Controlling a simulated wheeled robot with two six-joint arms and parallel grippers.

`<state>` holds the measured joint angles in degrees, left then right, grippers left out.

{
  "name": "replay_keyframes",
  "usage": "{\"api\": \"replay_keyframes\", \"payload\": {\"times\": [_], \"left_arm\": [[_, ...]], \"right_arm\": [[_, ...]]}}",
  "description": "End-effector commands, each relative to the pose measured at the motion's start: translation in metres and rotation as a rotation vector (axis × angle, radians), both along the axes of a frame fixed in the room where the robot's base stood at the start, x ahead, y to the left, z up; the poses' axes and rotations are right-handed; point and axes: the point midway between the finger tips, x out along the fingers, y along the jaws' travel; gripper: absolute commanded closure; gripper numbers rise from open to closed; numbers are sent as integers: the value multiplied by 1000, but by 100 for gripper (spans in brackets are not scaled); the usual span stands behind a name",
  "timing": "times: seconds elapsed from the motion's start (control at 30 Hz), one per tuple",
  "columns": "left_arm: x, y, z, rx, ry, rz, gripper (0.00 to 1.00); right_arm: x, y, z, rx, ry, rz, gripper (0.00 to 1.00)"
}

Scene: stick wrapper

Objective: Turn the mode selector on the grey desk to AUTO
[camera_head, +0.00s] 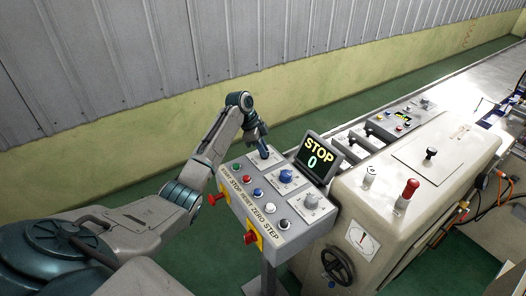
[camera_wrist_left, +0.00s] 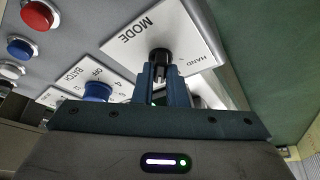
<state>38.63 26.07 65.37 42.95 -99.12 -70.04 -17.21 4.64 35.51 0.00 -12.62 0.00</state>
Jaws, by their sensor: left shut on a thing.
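The grey desk (camera_head: 295,233) is a tilted control panel on a post in the head view. The mode selector (camera_wrist_left: 160,56) is a black knob on a white plate marked MODE and HAND in the left wrist view. My left gripper (camera_head: 263,151) is at the desk's far left corner, and in the left wrist view its two fingers (camera_wrist_left: 163,75) are shut on the knob. The AUTO mark is hidden behind my gripper, and I cannot tell where the pointer stands. My right gripper is not in view.
Beside the selector is a blue BATCH knob (camera_wrist_left: 98,91). Several coloured buttons line the desk, with a red stop button (camera_head: 250,237) on its front side. A display (camera_head: 319,157) reading STOP 0 stands behind. A beige machine (camera_head: 390,190) is close on the right.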

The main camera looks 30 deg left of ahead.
Motion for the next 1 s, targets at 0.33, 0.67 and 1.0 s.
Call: {"api": "replay_keyframes", "payload": {"times": [0.33, 0.67, 1.0], "left_arm": [[1, 1, 1, 2, -2, -76, 100], [1, 1, 2, 3, -3, -78, 100], [1, 1, 1, 2, -1, -78, 66]], "right_arm": [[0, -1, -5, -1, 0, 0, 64], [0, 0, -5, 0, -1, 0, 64], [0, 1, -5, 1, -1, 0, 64]]}}
